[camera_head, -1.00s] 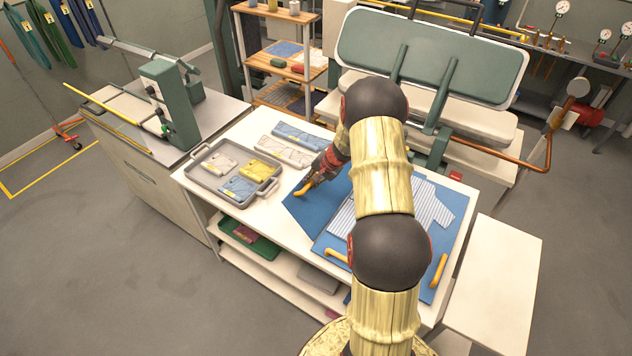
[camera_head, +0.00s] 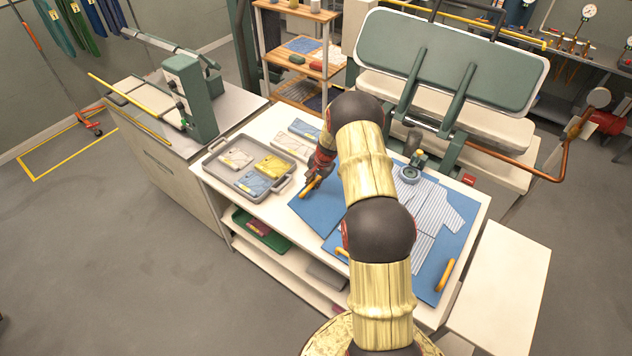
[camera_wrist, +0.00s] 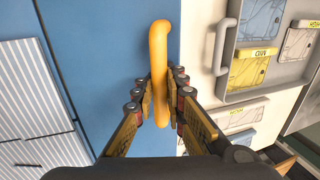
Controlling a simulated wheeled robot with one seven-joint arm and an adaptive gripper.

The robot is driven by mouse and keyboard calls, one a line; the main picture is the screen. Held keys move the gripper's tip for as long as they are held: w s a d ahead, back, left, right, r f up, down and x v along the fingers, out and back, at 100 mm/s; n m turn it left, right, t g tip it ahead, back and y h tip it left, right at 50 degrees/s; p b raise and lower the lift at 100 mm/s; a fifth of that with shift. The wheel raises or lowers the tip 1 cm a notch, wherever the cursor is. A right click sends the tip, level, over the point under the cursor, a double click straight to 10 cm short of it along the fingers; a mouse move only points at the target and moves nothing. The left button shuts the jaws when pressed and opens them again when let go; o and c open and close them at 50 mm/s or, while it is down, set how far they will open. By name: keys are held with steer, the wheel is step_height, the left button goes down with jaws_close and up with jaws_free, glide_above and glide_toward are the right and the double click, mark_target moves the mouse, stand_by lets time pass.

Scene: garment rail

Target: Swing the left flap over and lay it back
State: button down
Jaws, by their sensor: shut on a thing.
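The left flap (camera_head: 318,211) is a blue panel that appears to lie flat on the white table, left of the striped shirt (camera_head: 432,212). Its yellow handle (camera_wrist: 158,60) stands along its outer edge in the wrist view. My gripper (camera_head: 311,187) is shut on this handle, with a finger on each side of it in the wrist view (camera_wrist: 161,105). The shirt lies on a blue board (camera_head: 428,285) with another yellow handle (camera_head: 445,275) at the right. My arm hides part of the board and shirt.
A grey tray (camera_head: 222,180) with folded garments sits close left of the flap. More folded garments (camera_head: 292,146) lie behind it. A green padded press (camera_head: 450,60) stands behind the table. A small round device (camera_head: 410,174) is near the shirt's top.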

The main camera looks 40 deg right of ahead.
steer(key=w+f, duration=0.1)
steer(key=f+g+b, duration=0.1)
steer(key=f, duration=0.1)
steer(key=w+f+g+b, duration=0.1)
steer(key=f, duration=0.1)
steer(key=shift+w+a+h, duration=0.3)
steer(key=shift+w+a, duration=0.05)
steer(key=f+b, duration=0.2)
steer(key=b, duration=0.1)
steer(key=shift+w+a+f, duration=0.15)
steer(key=shift+w+f, duration=0.25)
steer(key=c, duration=2.1)
jaws_free()
steer(key=r, duration=0.8)
steer(key=s+r, duration=0.1)
steer(key=r, duration=0.2)
steer(key=shift+r, duration=0.4)
